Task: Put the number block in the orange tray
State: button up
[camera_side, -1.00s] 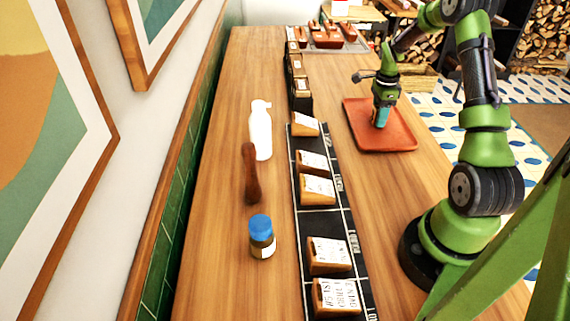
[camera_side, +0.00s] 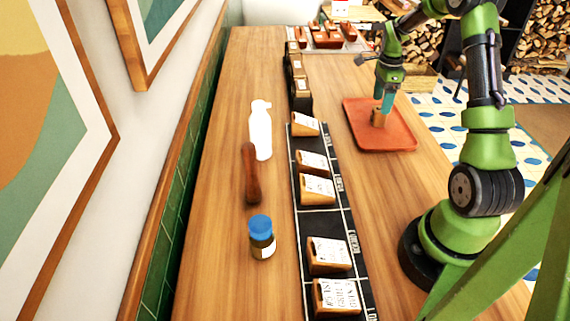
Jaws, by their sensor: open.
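The orange tray (camera_side: 404,136) lies flat on the right side of the wooden counter. A small wooden block (camera_side: 378,117), which looks like the number block, sits in the tray near its middle; any number on it is too small to read. My gripper (camera_side: 387,103) is above the tray, just above and slightly right of the block. Its jaws are open, and it appears apart from the block.
A black strip (camera_side: 318,224) carries several wooden blocks with white labels (camera_side: 327,250). A white bottle (camera_side: 260,134), a brown wooden object (camera_side: 251,175) and a blue-capped jar (camera_side: 262,237) stand to its left. Another tray with wooden items (camera_side: 330,38) is at the far end.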

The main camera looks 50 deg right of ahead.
notch_tip(320, 180, up, 6)
jog(key=shift+f, duration=0.1)
jog(key=w+a+r+n+t, duration=0.1)
jog(key=a+r+n+t, duration=0.1)
jog(key=a+r+n, duration=0.5)
jog(key=a+r+n+t, duration=0.1)
jog(key=a+r+n, duration=0.25)
jog(key=a, duration=0.85)
jog(key=s+a+n+t+y, duration=0.1)
jog(key=s+a+n+t, duration=0.1)
jog(key=s+a+n, duration=0.3)
jog(key=s+a+r+n+t+y, duration=0.1)
jog(key=s+a+n, duration=0.4)
jog(key=a, duration=0.7)
jog(key=shift+s+a+r+n+t, duration=0.2)
jog(key=shift+s+n+t, duration=0.3)
jog(key=shift+n, duration=0.75)
